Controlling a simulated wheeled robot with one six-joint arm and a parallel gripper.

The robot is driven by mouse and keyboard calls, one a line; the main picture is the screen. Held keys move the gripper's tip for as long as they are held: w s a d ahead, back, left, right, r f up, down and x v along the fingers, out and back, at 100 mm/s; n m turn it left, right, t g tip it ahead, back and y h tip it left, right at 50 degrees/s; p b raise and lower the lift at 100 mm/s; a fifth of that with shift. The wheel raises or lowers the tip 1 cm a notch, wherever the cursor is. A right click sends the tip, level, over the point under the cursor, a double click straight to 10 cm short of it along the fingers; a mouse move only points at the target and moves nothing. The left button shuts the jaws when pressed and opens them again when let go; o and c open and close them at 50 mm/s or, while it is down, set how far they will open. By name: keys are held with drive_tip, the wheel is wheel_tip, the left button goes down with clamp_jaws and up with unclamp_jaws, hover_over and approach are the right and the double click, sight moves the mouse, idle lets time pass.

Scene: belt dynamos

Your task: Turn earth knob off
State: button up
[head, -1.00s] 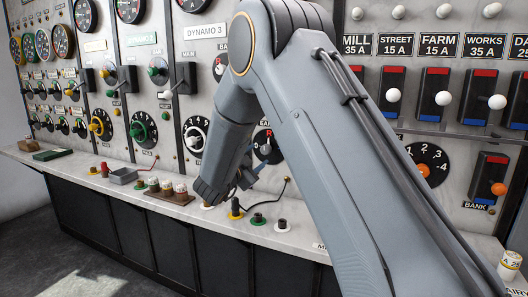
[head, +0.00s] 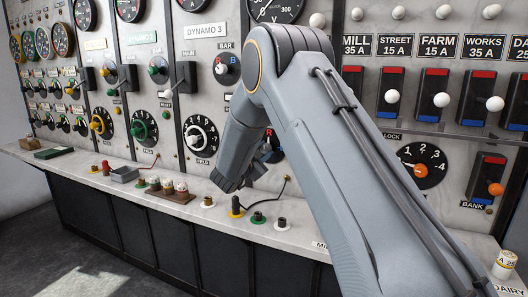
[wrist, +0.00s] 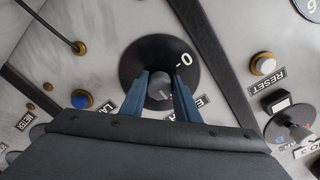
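In the head view my gripper (head: 262,152) is at the panel, mostly behind my arm, in front of a partly hidden dial.
In the wrist view a blue button (wrist: 82,99) is left of the dial, and a white reset button (wrist: 263,65) and another switch (wrist: 297,132) are right. In the head view a shelf (head: 215,213) with small plugs runs below the panel.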

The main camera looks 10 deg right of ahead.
drive_tip(key=shift+c, duration=1)
drive_tip(key=shift+n, duration=0.3)
drive_tip(key=n+p, duration=0.1)
drive_tip(key=n, duration=0.2)
drive_tip(key=n+p, duration=0.2)
drive_tip(key=n, duration=0.3)
drive_tip(key=shift+s+d+f, duration=0.1)
drive_tip(key=shift+s, duration=0.05)
drive_tip(key=n+p, duration=0.1)
drive_tip(key=n, duration=0.3)
drive_tip(key=shift+n+p, duration=0.35)
drive_tip(key=shift+n, duration=0.05)
drive_tip(key=shift+d+n+p, duration=0.1)
drive_tip(key=shift+n+p, duration=0.65)
drive_tip(key=shift+n, duration=1.55)
drive_tip(key=shift+s, duration=0.1)
drive_tip(key=o, duration=1)
